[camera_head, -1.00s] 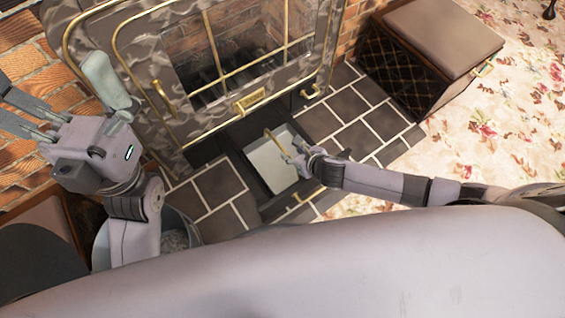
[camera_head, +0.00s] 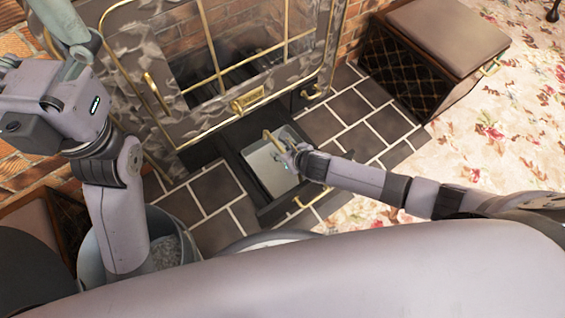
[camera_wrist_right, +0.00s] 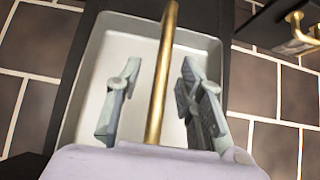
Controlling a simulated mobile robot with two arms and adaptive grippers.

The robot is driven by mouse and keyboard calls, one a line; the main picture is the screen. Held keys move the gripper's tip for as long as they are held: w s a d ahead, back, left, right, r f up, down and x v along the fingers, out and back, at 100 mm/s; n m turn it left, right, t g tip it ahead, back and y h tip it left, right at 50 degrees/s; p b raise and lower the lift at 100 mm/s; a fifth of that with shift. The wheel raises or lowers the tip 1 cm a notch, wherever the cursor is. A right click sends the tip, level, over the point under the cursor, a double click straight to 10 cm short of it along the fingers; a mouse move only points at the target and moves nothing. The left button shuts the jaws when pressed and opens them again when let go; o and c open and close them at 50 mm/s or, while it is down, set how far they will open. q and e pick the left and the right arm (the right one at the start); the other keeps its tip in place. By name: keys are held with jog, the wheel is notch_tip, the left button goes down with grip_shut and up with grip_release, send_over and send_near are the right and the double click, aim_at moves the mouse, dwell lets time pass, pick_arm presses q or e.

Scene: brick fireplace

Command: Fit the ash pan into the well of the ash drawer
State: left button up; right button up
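The ash pan (camera_head: 264,167) is a pale grey tray with an arched brass handle (camera_head: 270,140). It lies within the rims of the pulled-out black ash drawer (camera_head: 262,210); I cannot tell whether it rests fully flat on the bottom. My right gripper (camera_head: 284,160) is over the pan. In the right wrist view my right gripper (camera_wrist_right: 158,105) has its fingers apart on either side of the brass handle (camera_wrist_right: 162,70), with gaps to it. My left gripper (camera_head: 35,38) is raised at the upper left, one finger upright and the other cut off by the frame edge.
The stove (camera_head: 225,60) with brass-trimmed glass stands behind the drawer. A bucket (camera_head: 98,258) of grey stuff stands at the lower left. A padded box (camera_head: 420,60) is at the right. Dark tiles (camera_head: 365,125) beside the drawer are clear.

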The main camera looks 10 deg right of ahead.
jog(key=shift+c, duration=0.4)
grip_shut()
dwell(0.4)
